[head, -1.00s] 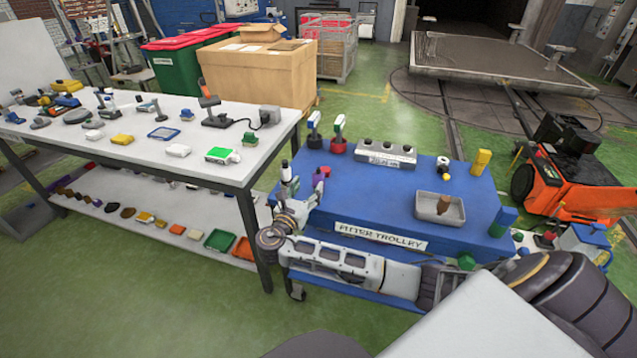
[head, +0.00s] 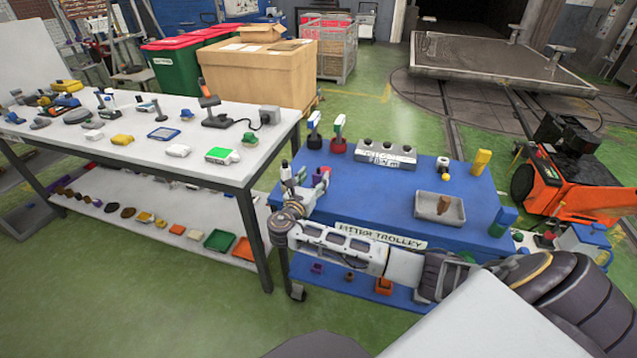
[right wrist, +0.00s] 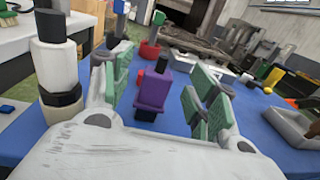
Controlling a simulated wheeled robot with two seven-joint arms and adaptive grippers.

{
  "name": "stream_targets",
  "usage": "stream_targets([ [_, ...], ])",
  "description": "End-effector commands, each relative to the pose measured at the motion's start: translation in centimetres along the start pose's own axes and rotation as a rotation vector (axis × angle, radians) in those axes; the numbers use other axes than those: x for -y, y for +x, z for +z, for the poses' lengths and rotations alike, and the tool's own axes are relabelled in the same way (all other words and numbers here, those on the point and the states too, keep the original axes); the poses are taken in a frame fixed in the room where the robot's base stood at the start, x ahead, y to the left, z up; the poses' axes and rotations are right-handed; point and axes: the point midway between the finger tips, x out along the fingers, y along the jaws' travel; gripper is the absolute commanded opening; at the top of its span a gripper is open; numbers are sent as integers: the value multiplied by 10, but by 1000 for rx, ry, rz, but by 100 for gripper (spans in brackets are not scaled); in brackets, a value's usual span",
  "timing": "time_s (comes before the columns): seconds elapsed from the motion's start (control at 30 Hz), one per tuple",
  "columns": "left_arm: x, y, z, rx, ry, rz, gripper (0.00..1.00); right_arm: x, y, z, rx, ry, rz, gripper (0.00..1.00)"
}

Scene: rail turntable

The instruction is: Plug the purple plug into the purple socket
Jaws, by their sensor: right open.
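The purple plug (right wrist: 153,90) stands upright on the blue trolley top in the right wrist view, with dark parts above and below its purple body. My right gripper (right wrist: 160,78) is open, its green-padded fingers on either side of the plug, with gaps to both pads. In the head view my right gripper (head: 310,188) is low over the trolley's left end and largely hides the plug. A grey block (head: 385,155) with several dark round openings stands at the trolley's back; I cannot make out a purple socket on it. My left gripper is not in view.
A black-and-white cylinder (right wrist: 57,75) stands just left of the gripper. Red-based (head: 338,145) and blue-topped (head: 314,138) pieces stand behind. A grey tray (head: 425,216) holds a brown piece at right. A white table (head: 165,178) is at left. The trolley's middle is clear.

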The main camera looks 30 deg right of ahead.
Motion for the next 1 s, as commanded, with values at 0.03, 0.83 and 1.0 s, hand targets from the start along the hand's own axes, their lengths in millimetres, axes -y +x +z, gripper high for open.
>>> stream_targets([
  [0.03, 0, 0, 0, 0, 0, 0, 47, 1, 6, 1, 2, -1, -2, 59],
  [0.83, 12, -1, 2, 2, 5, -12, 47, 1, 43, 1, 1, 0, -1, 59],
  [1.0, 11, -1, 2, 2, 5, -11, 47, 1, 42, 1, 1, 0, -1, 47],
])
